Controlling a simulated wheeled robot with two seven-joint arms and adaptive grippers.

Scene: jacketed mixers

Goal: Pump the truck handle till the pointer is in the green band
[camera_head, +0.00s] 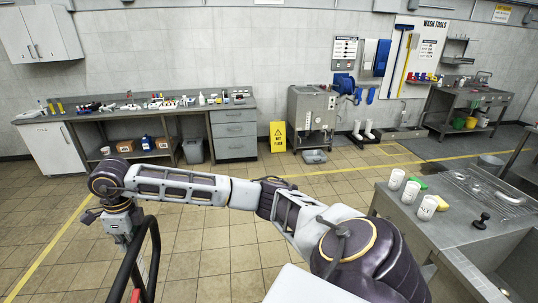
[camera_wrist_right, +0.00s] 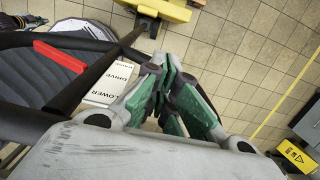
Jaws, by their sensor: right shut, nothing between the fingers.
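The truck handle (camera_head: 152,240) is a black loop at the lower left of the head view, its lower part cut off by the frame. The right wrist view shows its black bars (camera_wrist_right: 22,40), a red lever (camera_wrist_right: 60,56) and a white label (camera_wrist_right: 112,86) reading LOWER, DRIVE and a third word. My right gripper (camera_wrist_right: 167,68) has green finger pads, shut and empty, just right of the label and handle bars. I cannot tell whether it touches them. In the head view my right arm reaches leftward to the handle. No pointer or green band shows. My left gripper is out of view.
A yellow part (camera_wrist_right: 158,10) lies beyond the fingers in the wrist view. A steel table (camera_head: 425,235) with white cups stands at right. A workbench (camera_head: 95,113), a steel cabinet (camera_head: 311,108) and a yellow wet-floor sign (camera_head: 277,136) line the back. Tiled floor between is open.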

